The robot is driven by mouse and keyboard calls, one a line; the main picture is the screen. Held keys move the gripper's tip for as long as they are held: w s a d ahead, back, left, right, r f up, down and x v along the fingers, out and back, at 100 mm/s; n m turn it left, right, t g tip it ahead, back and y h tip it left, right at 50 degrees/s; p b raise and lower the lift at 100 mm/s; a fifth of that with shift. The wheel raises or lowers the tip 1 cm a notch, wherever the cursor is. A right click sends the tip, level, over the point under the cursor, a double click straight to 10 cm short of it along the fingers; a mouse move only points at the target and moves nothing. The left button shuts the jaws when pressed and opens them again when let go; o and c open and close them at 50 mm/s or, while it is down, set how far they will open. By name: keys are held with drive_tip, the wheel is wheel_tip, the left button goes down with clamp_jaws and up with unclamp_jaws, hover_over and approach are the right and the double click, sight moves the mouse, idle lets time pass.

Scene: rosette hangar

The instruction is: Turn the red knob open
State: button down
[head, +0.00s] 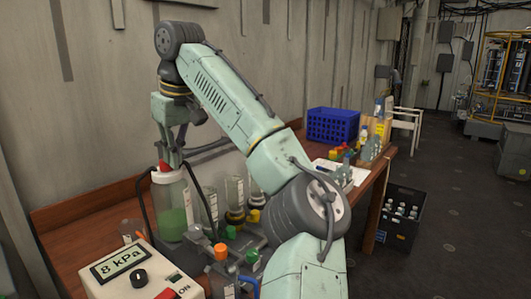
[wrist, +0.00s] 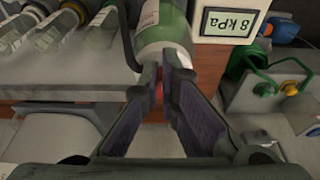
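The red knob (head: 164,166) sits on the white top of a clear bottle holding green liquid (head: 172,210), which stands upright on the wooden bench. My gripper (head: 171,158) reaches down from above to the knob. In the wrist view, my gripper's two fingers (wrist: 163,80) come close together, with a narrow strip of the red knob (wrist: 158,92) between them. They look closed on it; most of the knob is hidden by the fingers. The bottle (wrist: 166,35) shows beyond the fingertips. I cannot tell how far the knob is turned.
A box with an "8 kPa" display (head: 122,263) stands in front of the bottle. Clear cylinders (head: 235,192) and a valve with orange and blue caps (head: 221,250) are close on the right. A blue crate (head: 333,125) stands further along the bench. The wall is close behind.

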drive_tip(key=shift+w+d+f, duration=0.2)
drive_tip(key=shift+w+f, duration=0.05)
drive_tip(key=shift+w, duration=0.15)
drive_tip(key=shift+s+d, duration=0.15)
drive_tip(key=shift+d, duration=0.1)
drive_tip(key=shift+r, duration=3.1)
